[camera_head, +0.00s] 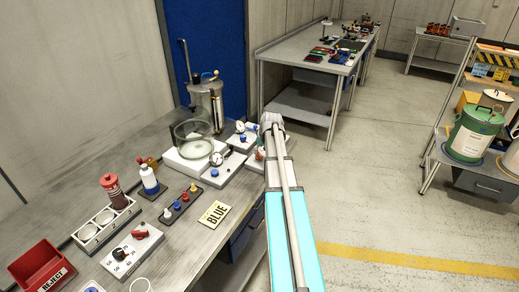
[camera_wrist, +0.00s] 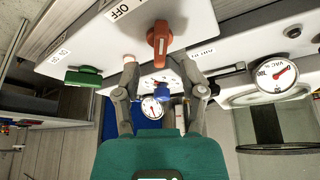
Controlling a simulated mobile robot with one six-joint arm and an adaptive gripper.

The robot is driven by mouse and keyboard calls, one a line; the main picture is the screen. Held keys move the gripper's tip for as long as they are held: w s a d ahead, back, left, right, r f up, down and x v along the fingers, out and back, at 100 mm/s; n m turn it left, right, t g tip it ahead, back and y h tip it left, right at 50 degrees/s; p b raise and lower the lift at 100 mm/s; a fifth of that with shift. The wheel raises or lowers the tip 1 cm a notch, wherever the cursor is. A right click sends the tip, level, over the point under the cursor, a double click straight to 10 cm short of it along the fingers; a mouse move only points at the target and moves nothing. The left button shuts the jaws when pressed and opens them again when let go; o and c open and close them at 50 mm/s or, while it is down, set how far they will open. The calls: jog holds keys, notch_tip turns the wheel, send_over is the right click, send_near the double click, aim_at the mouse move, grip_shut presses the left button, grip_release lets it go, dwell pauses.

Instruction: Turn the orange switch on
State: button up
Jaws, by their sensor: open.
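In the wrist view, an orange switch handle (camera_wrist: 159,40) stands on a white panel (camera_wrist: 105,45). An "OFF" label (camera_wrist: 121,9) is on the panel to its upper left. My gripper (camera_wrist: 154,62) is open and empty, with one fingertip on each side of the handle's lower part in the picture. I cannot tell whether the fingers touch the handle.
A green handle (camera_wrist: 84,76) sits left of the switch, and a VAC gauge (camera_wrist: 275,74) sits to the right. A glass vessel (camera_head: 193,138) and metal cylinder (camera_head: 207,100) stand left of my arm. A BLUE card (camera_head: 214,214) and red bin (camera_head: 41,269) lie nearer.

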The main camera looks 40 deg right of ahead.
jog(key=shift+d+p+v, duration=0.3)
jog(key=shift+p+v, duration=4.45)
jog(key=shift+v, duration=0.65)
jog(key=s+a+f+g+b, duration=0.1)
jog(key=a, duration=1.2)
jog(key=s+a+f+g+y+b, duration=0.1)
jog(key=a+f, duration=0.1)
jog(key=a, duration=1.2)
jog(key=shift+s+a+n, duration=0.2)
jog(key=shift+s+n, duration=0.1)
jog(key=shift+n, duration=0.1)
jog(key=s+a+g, duration=0.1)
jog(key=s+a, duration=0.3)
jog(key=a, duration=0.4)
jog(key=s+a+g, duration=0.1)
jog(key=s+a, duration=0.4)
jog(key=a, duration=0.3)
jog(key=shift+n, duration=0.3)
jog(key=shift+f, duration=0.1)
